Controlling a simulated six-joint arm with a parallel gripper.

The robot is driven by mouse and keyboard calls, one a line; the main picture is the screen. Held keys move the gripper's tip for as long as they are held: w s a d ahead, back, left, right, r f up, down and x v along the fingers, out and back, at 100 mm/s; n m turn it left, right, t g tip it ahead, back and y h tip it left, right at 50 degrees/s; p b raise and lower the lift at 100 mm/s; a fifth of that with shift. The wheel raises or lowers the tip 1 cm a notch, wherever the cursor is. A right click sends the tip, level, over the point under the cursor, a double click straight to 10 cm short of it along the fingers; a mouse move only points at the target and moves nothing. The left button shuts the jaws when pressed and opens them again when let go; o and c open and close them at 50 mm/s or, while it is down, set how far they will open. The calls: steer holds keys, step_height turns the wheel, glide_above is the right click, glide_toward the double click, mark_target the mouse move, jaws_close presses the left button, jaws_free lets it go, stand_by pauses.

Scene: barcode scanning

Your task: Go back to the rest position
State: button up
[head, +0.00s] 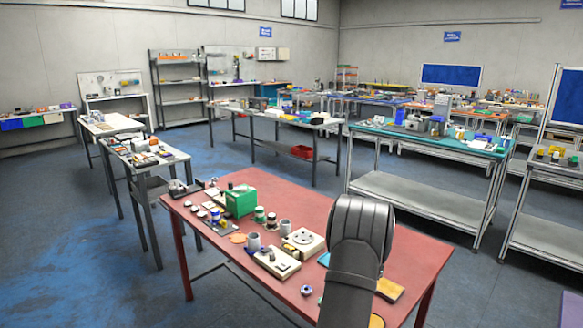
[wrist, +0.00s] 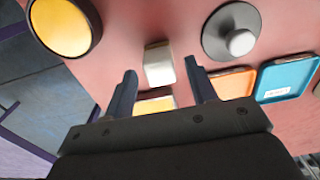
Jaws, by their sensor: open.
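My gripper (wrist: 160,68) is open over the red table top, its two dark fingers apart. A small whitish block (wrist: 159,63) lies on the table and shows in the gap between the fingertips; I cannot tell how far below them it is. A yellow-topped item (wrist: 154,105) shows partly between the fingers, nearer the palm. Nothing is seen held. In the head view my dark grey arm stands over the right part of the red table (head: 210,185) and hides what is behind it; the gripper cannot be made out there.
A blue tray with a white label (wrist: 288,78), an orange tray (wrist: 237,84), a grey disc with a knob (wrist: 232,32) and a round yellow-topped item (wrist: 62,24) surround the fingers. A green box (head: 240,200), a grey cup (head: 253,242) and a white device (head: 277,261) stand left of my arm.

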step_height(320, 180, up, 2)
steer(key=shift+r, duration=0.1)
steer(key=s+d+r, duration=0.7)
steer(key=s, duration=0.2)
steer(key=w+f+n, duration=0.2)
steer(key=w+n, duration=0.3)
steer(key=w, duration=1.1)
steer(key=shift+w+f+n, duration=0.2)
steer(key=shift+w+n, duration=0.1)
steer(key=shift+w, duration=0.1)
steer(key=shift+o, duration=0.2)
